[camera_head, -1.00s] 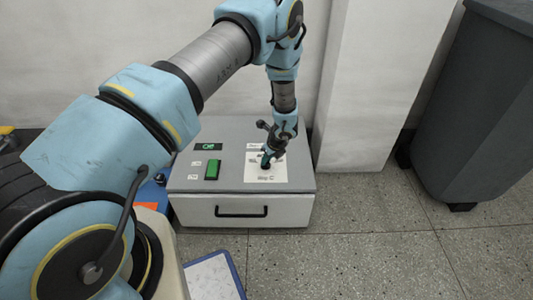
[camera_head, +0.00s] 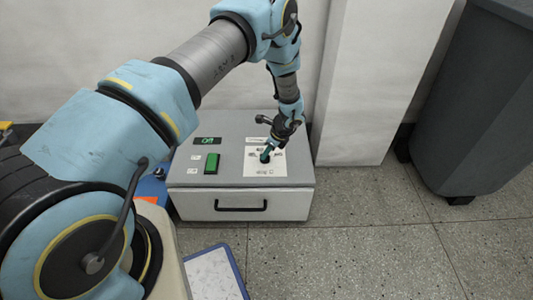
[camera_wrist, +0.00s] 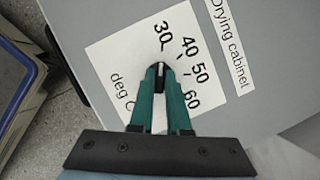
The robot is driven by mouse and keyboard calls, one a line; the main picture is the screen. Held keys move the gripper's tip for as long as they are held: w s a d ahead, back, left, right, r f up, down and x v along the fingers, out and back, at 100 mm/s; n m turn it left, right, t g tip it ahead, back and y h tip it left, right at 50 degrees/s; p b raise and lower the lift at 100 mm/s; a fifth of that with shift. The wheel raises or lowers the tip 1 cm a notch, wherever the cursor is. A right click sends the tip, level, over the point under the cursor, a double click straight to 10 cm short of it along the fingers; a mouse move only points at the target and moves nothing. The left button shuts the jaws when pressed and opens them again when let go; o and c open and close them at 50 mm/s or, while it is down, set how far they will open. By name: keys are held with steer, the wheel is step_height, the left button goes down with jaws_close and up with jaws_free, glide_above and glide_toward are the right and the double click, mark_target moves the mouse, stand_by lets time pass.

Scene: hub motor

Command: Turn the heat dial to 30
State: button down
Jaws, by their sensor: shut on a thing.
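The drying cabinet (camera_head: 240,201) is a grey box with a sloped top. A white scale card (camera_wrist: 112,58) on it reads 30, 40, 50, 60 and "deg C". My gripper (camera_wrist: 158,72) has its two green fingers shut on the small dark heat dial (camera_wrist: 160,66) at the card's centre. The fingers mostly hide the dial. A pale mark on it shows between the fingertips, below the 30 and roughly in line with it; the exact pointer angle is hard to tell. In the head view my gripper (camera_head: 267,153) comes down on the card from above.
A green switch (camera_head: 212,164) and a small dark display (camera_head: 207,141) reading "Off" sit left of the card. A drawer handle (camera_head: 240,206) is on the front. A white pillar (camera_head: 365,85) and grey bin (camera_head: 480,110) stand right. A blue-edged tray (camera_head: 213,272) lies in front.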

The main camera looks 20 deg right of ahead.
steer(key=c, duration=0.9)
jaws_free()
steer(key=shift+r, duration=0.1)
steer(key=p+v, duration=0.1)
steer(key=v, duration=0.9)
steer(key=shift+s+d+r, duration=0.1)
steer(key=shift+s+r, duration=0.05)
steer(key=shift+r, duration=0.1)
steer(key=shift+p, duration=0.3)
